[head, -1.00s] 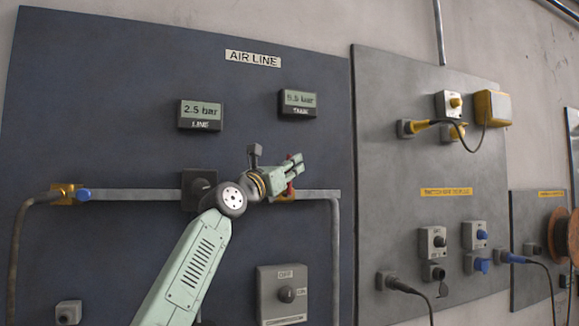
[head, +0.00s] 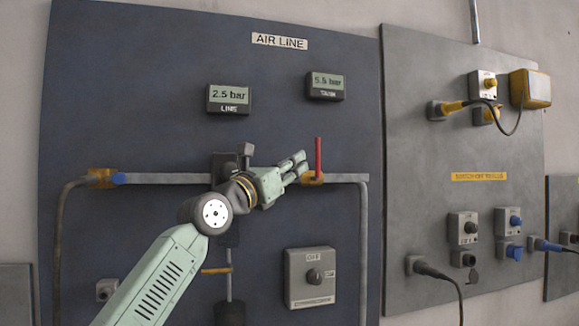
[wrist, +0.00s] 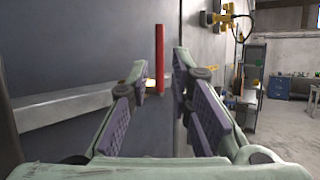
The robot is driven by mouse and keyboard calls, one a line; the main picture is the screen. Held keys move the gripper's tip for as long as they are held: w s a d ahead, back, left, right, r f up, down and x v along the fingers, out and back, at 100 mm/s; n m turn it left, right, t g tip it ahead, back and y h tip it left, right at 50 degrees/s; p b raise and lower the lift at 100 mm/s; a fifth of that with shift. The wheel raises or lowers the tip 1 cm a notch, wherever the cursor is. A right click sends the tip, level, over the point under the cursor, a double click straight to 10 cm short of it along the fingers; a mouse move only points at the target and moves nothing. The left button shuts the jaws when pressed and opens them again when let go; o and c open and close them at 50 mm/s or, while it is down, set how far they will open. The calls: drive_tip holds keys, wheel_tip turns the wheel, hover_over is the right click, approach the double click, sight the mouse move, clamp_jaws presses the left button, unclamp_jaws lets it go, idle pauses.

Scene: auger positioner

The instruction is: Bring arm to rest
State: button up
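My gripper (head: 297,167) is in front of the air line panel (head: 150,60), just left of a red valve lever (head: 318,158) that stands upright on a brass valve (head: 312,180). In the wrist view the fingers (wrist: 165,105) are spread with nothing between the pads. The red lever (wrist: 159,60) shows ahead of the gap, beyond the fingertips, and looks apart from them. My arm reaches up from the lower left and hides part of the horizontal pipe (head: 160,178).
The line display (head: 228,98) reads 2.5 bar and the tank display (head: 325,86) 5.5 bar. A grey socket panel (head: 430,170) with plugs and cables is to the right. A blue-handled valve (head: 104,178) is at left.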

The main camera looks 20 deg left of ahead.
drive_tip(key=shift+s+a+f, duration=0.1)
drive_tip(key=shift+s, duration=0.25)
